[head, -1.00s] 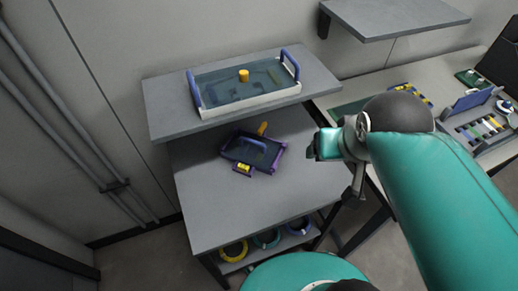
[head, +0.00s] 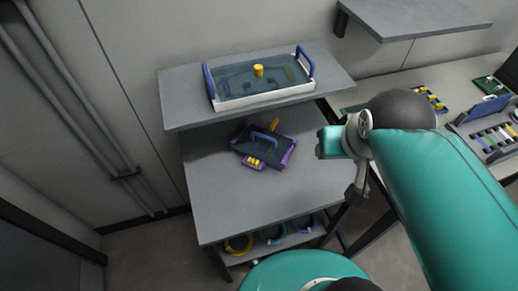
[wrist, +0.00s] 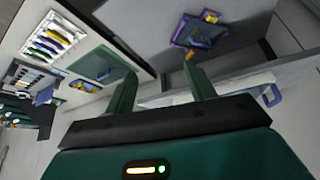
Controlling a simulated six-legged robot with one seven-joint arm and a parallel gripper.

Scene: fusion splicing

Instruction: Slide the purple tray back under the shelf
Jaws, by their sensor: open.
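The purple tray (head: 288,155) lies on the grey lower tabletop (head: 235,205), turned at an angle. It shows in full just in front of the shelf's front edge in the head view. It has a dark inside, a blue handle and yellow parts at two sides. The grey shelf (head: 185,110) stands above and behind it. My gripper (head: 329,142) is to the right of the tray, apart from it, by the tabletop's right side. In the wrist view my gripper (wrist: 161,72) has its two fingers spread with nothing between them; the purple tray (wrist: 183,28) is beyond them, towards the upper right.
A white-rimmed tray (head: 262,97) with blue handles and a yellow knob stands on the shelf. Coloured rings (head: 271,236) sit on a rack below the tabletop. A workbench (head: 410,70) with colourful parts is at the right. The tabletop front is clear.

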